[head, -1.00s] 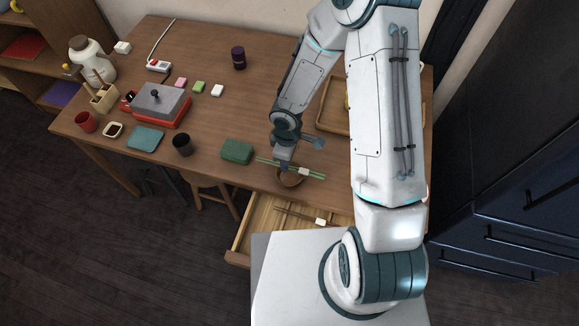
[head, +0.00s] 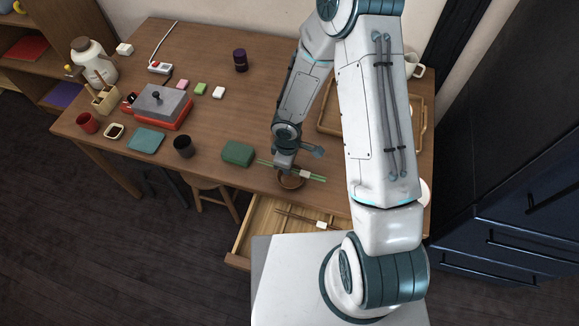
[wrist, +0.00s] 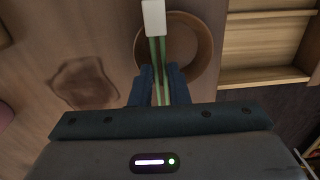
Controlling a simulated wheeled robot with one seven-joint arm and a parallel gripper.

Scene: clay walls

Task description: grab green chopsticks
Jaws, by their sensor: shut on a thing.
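The green chopsticks (head: 314,177) show in the head view near the table's front edge, with a white band or block (wrist: 153,17) around them. My gripper (wrist: 159,78) is shut on the green chopsticks, which run lengthwise between its two fingers in the wrist view. In the head view my gripper (head: 284,170) points down over a round brown bowl (head: 291,183). The wrist view shows the bowl (wrist: 203,45) beneath the chopsticks. I cannot tell how high the chopsticks are above it.
An open drawer (head: 262,224) below the table edge holds brown chopsticks (head: 296,216) with a white block. A green box (head: 237,153) and a dark cup (head: 183,146) stand to the left. A wooden tray (head: 327,122) lies behind my arm. The table's middle is clear.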

